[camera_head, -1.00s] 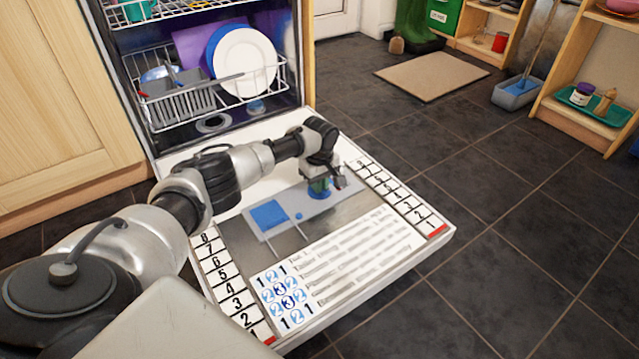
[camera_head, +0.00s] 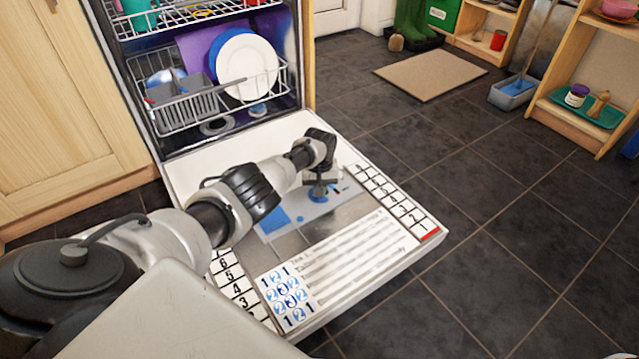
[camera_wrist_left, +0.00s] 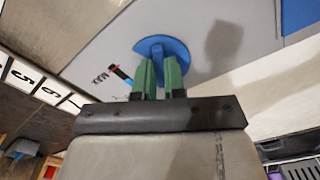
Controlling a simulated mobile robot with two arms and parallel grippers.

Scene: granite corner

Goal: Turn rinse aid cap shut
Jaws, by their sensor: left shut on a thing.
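The rinse aid cap (camera_wrist_left: 158,45) is a round blue cap with a raised grip, set in the grey dispenser panel (camera_wrist_left: 110,35) on the inside of the open dishwasher door. In the left wrist view my left gripper (camera_wrist_left: 161,72) has its two green fingers shut on the cap's grip. In the head view my left gripper (camera_head: 319,188) reaches down onto the blue cap (camera_head: 318,196), which it partly hides. A blue square flap (camera_head: 272,219) lies on the panel left of the cap. A black, red and blue marking with "MAX" (camera_wrist_left: 120,75) sits beside the cap. My right gripper is not in view.
The dishwasher door (camera_head: 400,262) lies open and flat, with printed number strips and text. The lower rack (camera_head: 205,100) holds a white plate (camera_head: 248,66) and a grey cutlery basket. Dark tiled floor is clear on the right, before a wooden shelf (camera_head: 575,118).

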